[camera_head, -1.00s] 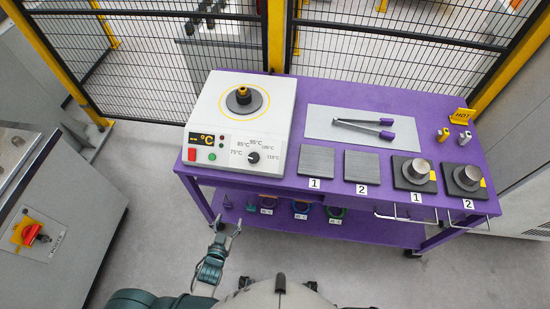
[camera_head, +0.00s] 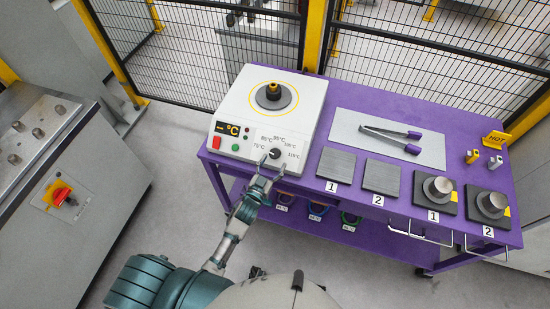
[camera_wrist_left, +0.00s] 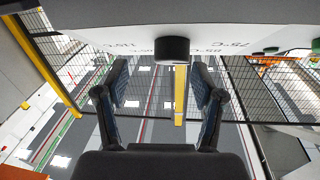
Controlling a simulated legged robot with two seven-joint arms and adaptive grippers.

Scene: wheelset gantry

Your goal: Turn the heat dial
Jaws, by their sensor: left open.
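The heat dial (camera_head: 275,154) is a small black knob on the front panel of the white heater (camera_head: 312,100), with printed temperature marks around it. In the left wrist view the dial (camera_wrist_left: 172,49) is a dark round knob, and the panel print shows upside down. My left gripper (camera_head: 271,165) is open, right in front of the dial. In the left wrist view the dial lies just past the fingertips (camera_wrist_left: 160,80), between their lines and a little nearer the right finger. Contact is not visible. My right gripper is not in view.
The heater stands on a purple cart (camera_head: 400,94) beside a grey sheet with tongs (camera_head: 390,138), dark plates and metal cylinders. A red button (camera_head: 216,142) and a green button (camera_head: 235,147) are left of the dial. A mesh fence (camera_head: 420,55) stands behind.

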